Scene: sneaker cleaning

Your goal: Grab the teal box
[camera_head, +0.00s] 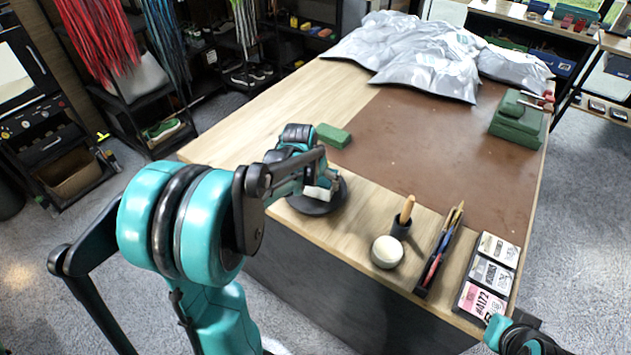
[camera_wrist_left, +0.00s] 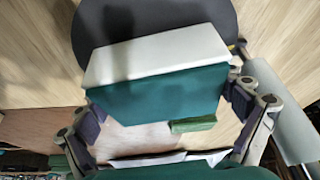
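The teal box (camera_wrist_left: 155,95), with a white face, fills the middle of the left wrist view. It is at the black round stand (camera_wrist_left: 205,10). In the head view the stand (camera_head: 318,207) is at the near table edge, and my left forearm hides most of the box. My left gripper (camera_wrist_left: 165,115) has its fingers spread, one on each side of the box. The right finger looks very close to it; I cannot tell whether either touches. My right gripper (camera_head: 522,335) is cut off at the lower right of the head view, and its fingers are unclear.
A green block (camera_head: 333,136) lies just behind the gripper. The brown mat (camera_head: 430,140) is mostly clear.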

